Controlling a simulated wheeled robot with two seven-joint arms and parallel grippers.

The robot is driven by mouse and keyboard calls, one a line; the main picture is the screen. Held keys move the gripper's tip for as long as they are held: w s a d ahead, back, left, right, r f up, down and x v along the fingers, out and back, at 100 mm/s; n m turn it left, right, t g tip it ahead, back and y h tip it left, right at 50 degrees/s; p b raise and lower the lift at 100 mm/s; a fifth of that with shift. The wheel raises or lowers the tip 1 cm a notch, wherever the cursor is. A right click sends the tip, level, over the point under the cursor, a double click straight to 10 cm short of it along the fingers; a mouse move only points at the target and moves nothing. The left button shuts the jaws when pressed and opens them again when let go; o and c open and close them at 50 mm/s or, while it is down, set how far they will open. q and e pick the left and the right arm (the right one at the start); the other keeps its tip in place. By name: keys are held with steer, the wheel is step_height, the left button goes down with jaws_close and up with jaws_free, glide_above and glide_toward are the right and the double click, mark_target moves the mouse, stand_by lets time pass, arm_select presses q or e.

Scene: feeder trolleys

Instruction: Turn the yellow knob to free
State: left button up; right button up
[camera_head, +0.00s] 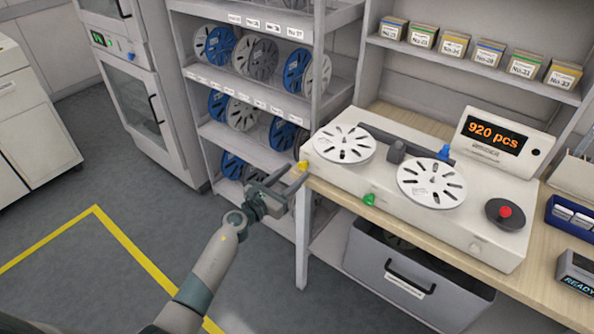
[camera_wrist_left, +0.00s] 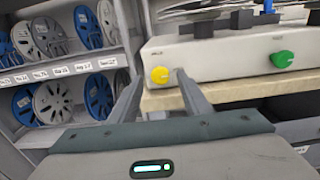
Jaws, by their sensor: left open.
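The yellow knob (camera_head: 302,166) is on the front face of a white reel counter (camera_head: 400,195), near its left end. In the left wrist view the yellow knob (camera_wrist_left: 160,74) shows between the two fingers, beyond their tips. My left gripper (camera_head: 291,178) is open and empty, just in front of the knob. Its fingers (camera_wrist_left: 155,85) also show in the left wrist view. I cannot tell whether a fingertip touches the knob. The label beside the knob is too small to read. My right gripper is not in view.
A green knob (camera_head: 369,199) is further right on the same face. The counter has two white reels, a display reading 920 pcs (camera_head: 494,133) and a red button (camera_head: 505,211). It stands on a wooden bench (camera_head: 545,240). A reel rack (camera_head: 255,100) stands behind the gripper.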

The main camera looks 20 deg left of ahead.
mark_target(304, 165)
arm_select(q)
steer(key=shift+x, duration=1.25)
steer(key=c, duration=1)
